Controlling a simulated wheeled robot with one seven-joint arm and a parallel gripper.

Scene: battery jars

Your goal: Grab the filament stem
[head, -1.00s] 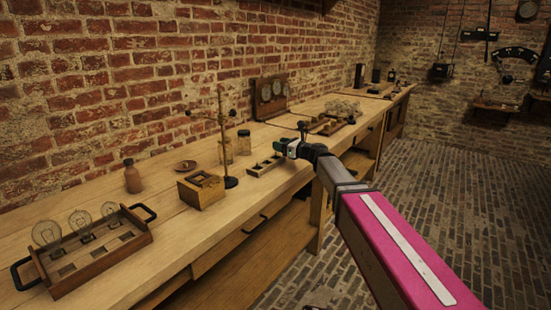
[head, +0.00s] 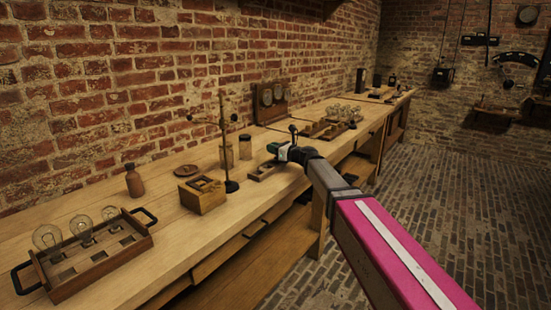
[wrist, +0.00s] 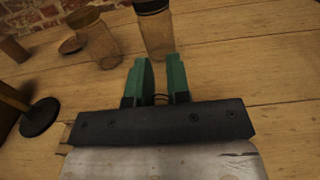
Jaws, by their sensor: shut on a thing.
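My gripper (head: 273,149) has green fingers and sits over the bench, just above a small wooden rack (head: 262,172) in the head view. In the wrist view my gripper (wrist: 158,64) has a narrow gap between its fingers and is shut on a thin, dark, wire-like piece, the filament stem (wrist: 161,98), low between the fingers. Most of the stem is hidden by the fingers and the gripper body. In the head view the stem is too small to make out.
A dark-lidded jar (wrist: 154,30) stands just beyond the fingertips, with another jar (wrist: 97,40) to its left. A ring stand (head: 232,186) and wooden box (head: 203,200) are left of my gripper. A bulb tray (head: 105,262) is at near left.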

